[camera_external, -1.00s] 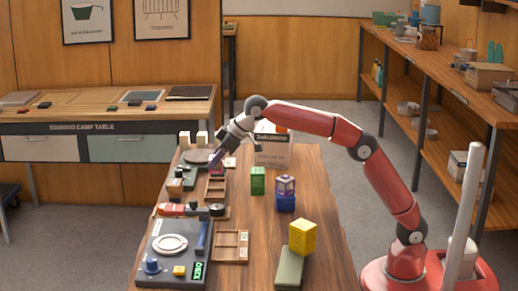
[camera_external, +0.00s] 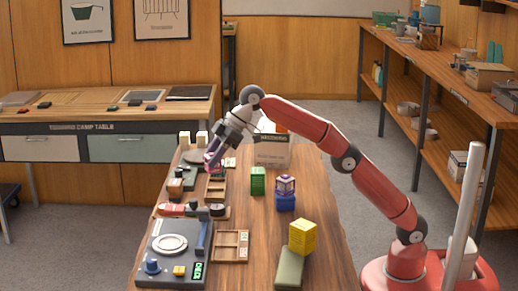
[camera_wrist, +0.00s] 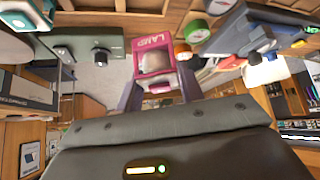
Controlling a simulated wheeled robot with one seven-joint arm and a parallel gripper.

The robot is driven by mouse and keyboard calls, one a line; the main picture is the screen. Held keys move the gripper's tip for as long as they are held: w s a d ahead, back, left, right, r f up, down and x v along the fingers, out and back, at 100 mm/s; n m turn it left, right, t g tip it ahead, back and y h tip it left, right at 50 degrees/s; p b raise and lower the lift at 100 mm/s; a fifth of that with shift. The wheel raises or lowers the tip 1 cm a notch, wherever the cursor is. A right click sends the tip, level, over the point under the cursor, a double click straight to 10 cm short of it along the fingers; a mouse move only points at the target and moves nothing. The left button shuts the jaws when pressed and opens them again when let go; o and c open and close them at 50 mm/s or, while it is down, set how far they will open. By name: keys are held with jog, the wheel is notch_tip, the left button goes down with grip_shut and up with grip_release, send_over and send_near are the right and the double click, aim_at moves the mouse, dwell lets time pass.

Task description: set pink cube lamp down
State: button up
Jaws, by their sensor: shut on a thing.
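The pink cube lamp (camera_wrist: 141,47) is a small box with a pink frame, a pale rounded middle and the word LAMP on it. It sits between the two fingers of my gripper (camera_wrist: 158,85) in the wrist view, which shows the scene upside down. In the external view my gripper (camera_external: 217,150) points down and left over the far left part of the table, shut on the lamp (camera_external: 211,163). The fingers partly cover the lamp there. I cannot tell whether its underside touches anything.
A wooden divided tray (camera_external: 231,247) and a dark scale with a plate (camera_external: 170,243) lie nearer on the table. A green box (camera_external: 258,181), a lamp on a blue cube (camera_external: 286,200) and a yellow cube (camera_external: 303,237) stand to the right. A cardboard box (camera_external: 273,152) stands behind.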

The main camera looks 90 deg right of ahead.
jog(key=shift+s+f+b, duration=0.1)
jog(key=shift+f+b, duration=0.5)
jog(key=shift+f, duration=3)
jog(key=shift+f, duration=0.1)
jog(key=o, duration=1)
jog(key=p+v, duration=0.1)
jog(key=v, duration=1.1)
jog(key=shift+s, duration=0.1)
